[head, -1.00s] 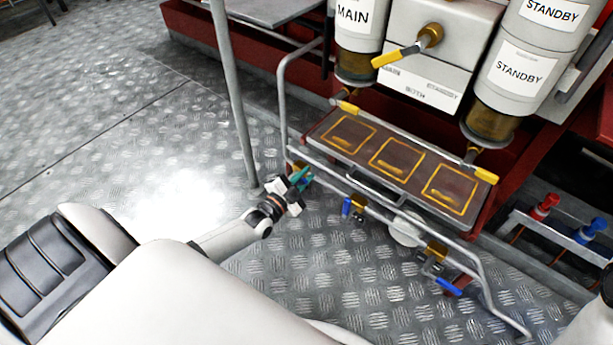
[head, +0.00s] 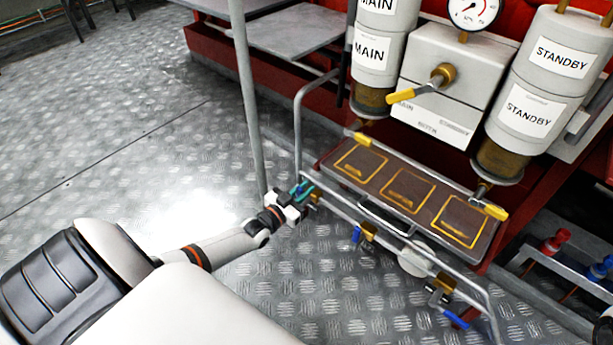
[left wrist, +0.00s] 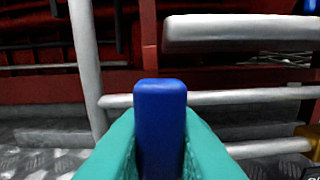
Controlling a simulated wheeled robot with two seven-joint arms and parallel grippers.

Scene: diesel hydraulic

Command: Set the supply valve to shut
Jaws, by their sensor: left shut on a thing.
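My left gripper (head: 303,191) has teal fingers and reaches the left end of the low pipe rail in the head view. It is shut on a blue valve handle (left wrist: 160,125), which stands upright between the fingers in the left wrist view. A bit of brass valve body (head: 315,199) shows just beyond the fingers in the head view; the rest is hidden. Two other blue-handled valves sit along the rail, one in the middle (head: 357,235) and one at the right (head: 456,319). I cannot read which valve is labelled supply. My right gripper is not in view.
A grey pipe rail (head: 298,125) frames a brown tray (head: 330,163) with yellow-outlined squares. MAIN (head: 369,52) and STANDBY (head: 527,107) canisters stand above, with a yellow lever (head: 414,94) between them. A grey post (head: 246,100) rises just left of my gripper. Patterned metal floor lies open at left.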

